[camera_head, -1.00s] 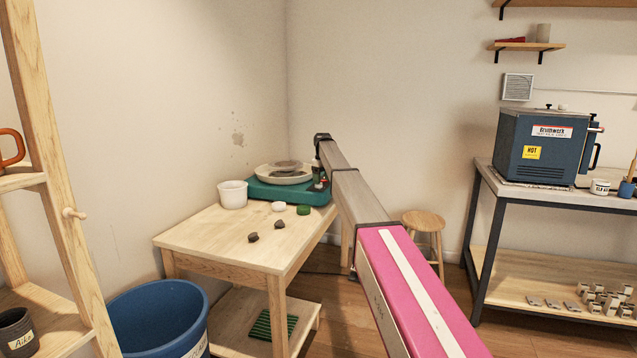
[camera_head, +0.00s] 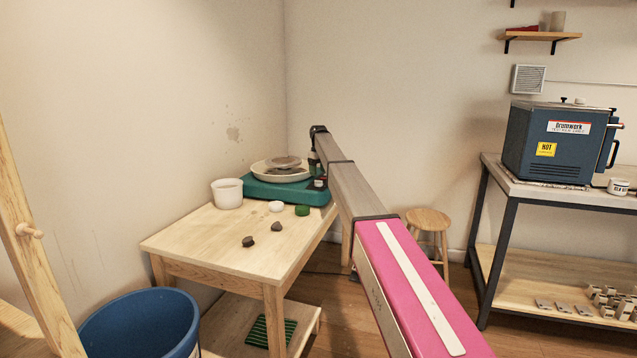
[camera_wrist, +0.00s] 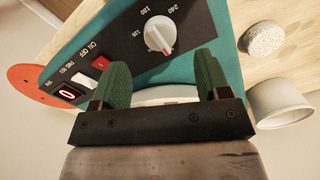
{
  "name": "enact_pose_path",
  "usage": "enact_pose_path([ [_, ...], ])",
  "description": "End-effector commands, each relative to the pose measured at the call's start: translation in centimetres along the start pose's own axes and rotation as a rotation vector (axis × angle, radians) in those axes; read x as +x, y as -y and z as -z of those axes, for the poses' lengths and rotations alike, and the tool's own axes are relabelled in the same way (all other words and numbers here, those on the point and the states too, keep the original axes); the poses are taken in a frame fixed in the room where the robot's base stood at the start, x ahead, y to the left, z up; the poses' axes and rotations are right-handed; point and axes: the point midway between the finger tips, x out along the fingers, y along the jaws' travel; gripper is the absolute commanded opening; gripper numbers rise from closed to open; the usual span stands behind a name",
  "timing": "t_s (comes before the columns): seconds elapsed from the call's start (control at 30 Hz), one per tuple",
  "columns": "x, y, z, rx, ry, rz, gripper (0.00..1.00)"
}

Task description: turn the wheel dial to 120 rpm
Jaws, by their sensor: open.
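The pottery wheel (camera_head: 262,187) has a teal body and a round tray and disc on top, at the table's far end. In the wrist view its black panel carries the white speed dial (camera_wrist: 160,33), with a red mark on its lower side. Numbers including 120, 180 and 240 stand around the dial. A small display (camera_wrist: 67,94) shows a red 0. My gripper (camera_wrist: 163,78) is open and empty; its two green fingers point toward the panel, with the dial between and beyond them, apparently apart. In the head view my arm hides most of the panel.
A red on/off switch (camera_wrist: 100,63) and a white FWD/REV switch (camera_wrist: 82,78) sit near the left finger. A white cup (camera_head: 228,194), a white round piece (camera_head: 277,206) and a green one (camera_head: 302,210) stand by the wheel. A stool (camera_head: 428,220) is right of my arm.

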Motion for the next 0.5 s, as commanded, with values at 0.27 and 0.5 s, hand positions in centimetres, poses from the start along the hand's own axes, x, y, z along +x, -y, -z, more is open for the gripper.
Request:
enact_pose_path([
  [0.27, 4.7, 0.0, 0.0, 0.0, 0.0, 0.0, 0.69],
  [0.5, 5.7, 0.0, 0.0, 0.0, 0.0, 0.0, 0.69],
])
